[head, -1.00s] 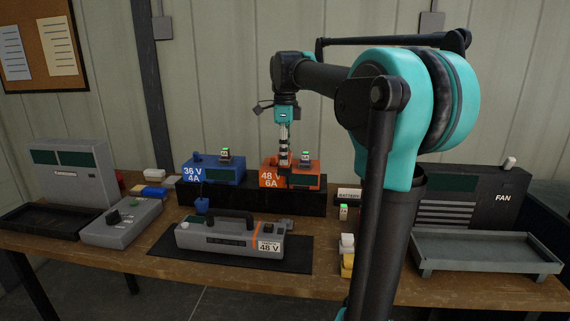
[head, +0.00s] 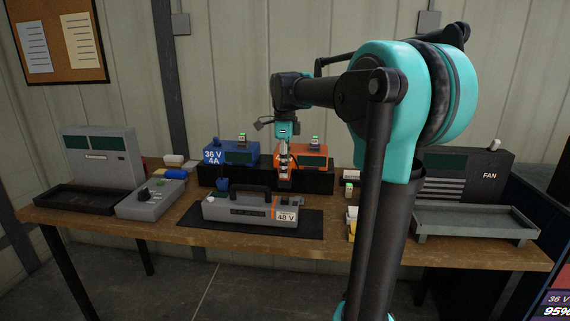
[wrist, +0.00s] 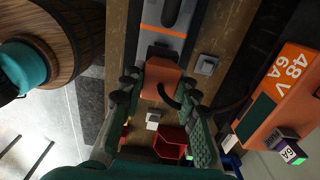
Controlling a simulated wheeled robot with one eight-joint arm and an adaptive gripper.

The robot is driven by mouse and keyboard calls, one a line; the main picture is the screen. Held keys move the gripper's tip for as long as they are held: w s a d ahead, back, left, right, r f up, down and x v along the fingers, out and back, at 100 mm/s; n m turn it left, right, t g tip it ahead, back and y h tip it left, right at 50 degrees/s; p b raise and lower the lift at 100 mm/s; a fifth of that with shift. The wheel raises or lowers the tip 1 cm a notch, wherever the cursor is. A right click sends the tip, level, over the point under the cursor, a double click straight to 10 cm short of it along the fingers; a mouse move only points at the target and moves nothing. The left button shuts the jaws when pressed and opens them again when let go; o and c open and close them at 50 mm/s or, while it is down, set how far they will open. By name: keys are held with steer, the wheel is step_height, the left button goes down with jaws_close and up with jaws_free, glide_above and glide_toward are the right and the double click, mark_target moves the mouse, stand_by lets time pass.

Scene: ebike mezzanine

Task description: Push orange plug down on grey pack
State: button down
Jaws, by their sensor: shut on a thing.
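The grey pack (head: 232,212) lies on a dark mat, with an orange stripe and a 48 V label near its right end. The pack's striped end also shows at the top of the wrist view (wrist: 168,14). My gripper (wrist: 158,98) is shut on the orange plug (wrist: 161,77), which has a black cable. In the head view, my gripper (head: 283,168) points down over the pack's right end with the plug (head: 284,183) below it. In the wrist view the plug overlaps the pack's dark end; I cannot tell whether they touch.
An orange 48 V charger (head: 312,153) and a blue 36 V charger (head: 240,156) stand on a black riser (head: 322,182) behind. A small grey block (wrist: 207,64) lies beside the pack. A grey tray (head: 470,222) stands at right.

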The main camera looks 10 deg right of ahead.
glide_above(285, 198)
steer(key=shift+s+f, duration=0.1)
steer(key=shift+f, duration=3.05)
steer(key=shift+f, duration=0.2)
steer(key=c, duration=1)
jaws_free()
steer(key=shift+c, duration=0.2)
step_height(285, 198, up, 18)
